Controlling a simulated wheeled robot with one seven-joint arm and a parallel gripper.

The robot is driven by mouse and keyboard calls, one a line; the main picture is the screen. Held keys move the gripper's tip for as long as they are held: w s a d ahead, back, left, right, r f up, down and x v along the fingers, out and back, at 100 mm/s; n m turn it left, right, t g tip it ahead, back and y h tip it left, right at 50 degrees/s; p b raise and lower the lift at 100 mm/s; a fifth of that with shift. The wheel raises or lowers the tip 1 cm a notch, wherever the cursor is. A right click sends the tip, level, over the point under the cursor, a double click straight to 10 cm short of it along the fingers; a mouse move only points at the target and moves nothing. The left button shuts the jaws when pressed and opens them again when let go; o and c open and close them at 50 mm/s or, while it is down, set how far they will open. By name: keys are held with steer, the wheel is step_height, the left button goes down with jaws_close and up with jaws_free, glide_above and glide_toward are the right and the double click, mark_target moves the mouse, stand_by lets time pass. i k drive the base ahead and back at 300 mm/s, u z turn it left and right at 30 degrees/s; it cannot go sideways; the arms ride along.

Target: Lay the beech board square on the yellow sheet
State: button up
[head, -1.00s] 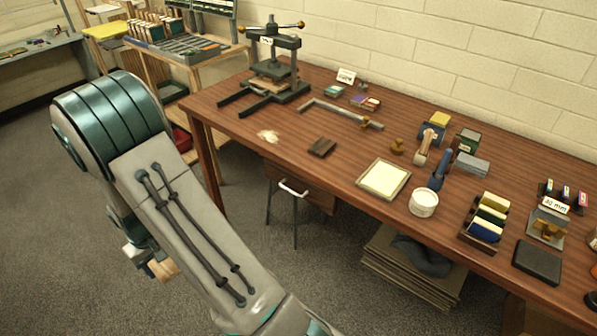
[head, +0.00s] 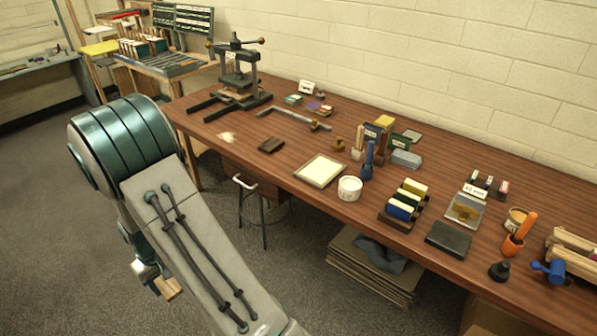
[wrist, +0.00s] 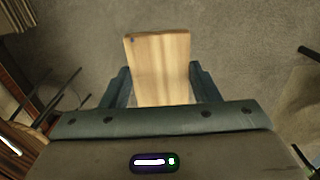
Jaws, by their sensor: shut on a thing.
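The beech board (wrist: 160,62), pale with straight grain, is held between the two fingers of my gripper (wrist: 160,80) in the wrist view. The grey floor lies beyond it. In the head view part of the board (head: 168,287) shows low at the left, beside my arm and well away from the bench top. A pale yellow sheet (head: 320,169) with a darker border lies flat on the bench near its front edge, with nothing on it. My gripper is left of and below this sheet in the picture, mostly hidden by my arm.
A blue-handled tool (head: 367,160) stands behind the tub. A press (head: 236,80) stands at the back left. A stool (head: 240,181) is under the front edge.

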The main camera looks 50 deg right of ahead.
mark_target(321, 169)
steer(key=z, duration=1.25)
